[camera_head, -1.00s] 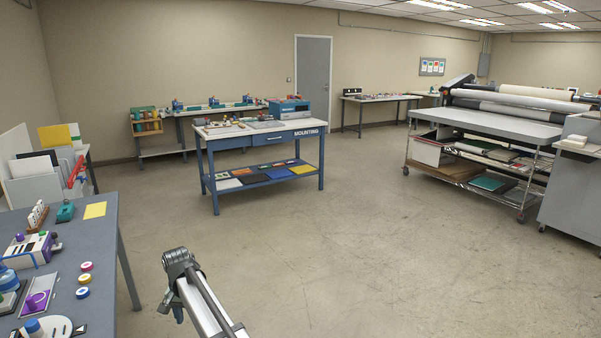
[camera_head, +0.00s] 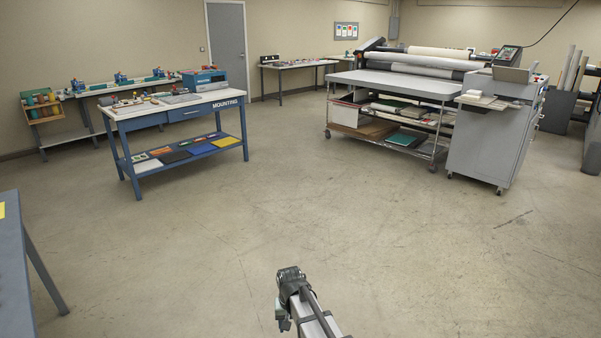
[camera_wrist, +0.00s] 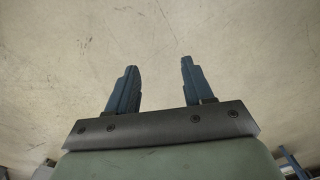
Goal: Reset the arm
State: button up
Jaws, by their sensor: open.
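My gripper (camera_wrist: 158,88) shows in the wrist view with its two dark blue fingers apart. Nothing is between them, only bare concrete floor beyond. In the head view, part of my arm (camera_head: 305,305) shows at the bottom, over open floor. The gripper's fingers cannot be made out in that view.
A blue mounting table (camera_head: 185,113) stands at the left middle. The laminator (camera_head: 400,85) and a grey cabinet (camera_head: 490,140) stand at the right. A grey table (camera_head: 14,270) edges in at the far left. The floor (camera_head: 240,220) between is clear.

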jog(key=s+d+f, duration=0.1)
jog(key=s+d, duration=0.2)
jog(key=d, duration=0.4)
jog(key=s+d+f+m, duration=0.1)
jog(key=s+d+f, duration=0.1)
jog(key=s+d, duration=0.3)
jog(key=s+d+f, duration=0.1)
jog(key=s+d, duration=0.1)
jog(key=d, duration=0.6)
jog(key=s+f+g, duration=0.3)
jog(key=s+f, duration=0.7)
jog(key=s, duration=0.5)
jog(key=s+f+g, duration=0.3)
jog(key=s+f, duration=0.7)
jog(key=s, duration=0.4)
jog(key=shift+s+f+g, duration=0.25)
jog(key=shift+s+g, duration=0.1)
jog(key=shift+g, duration=0.05)
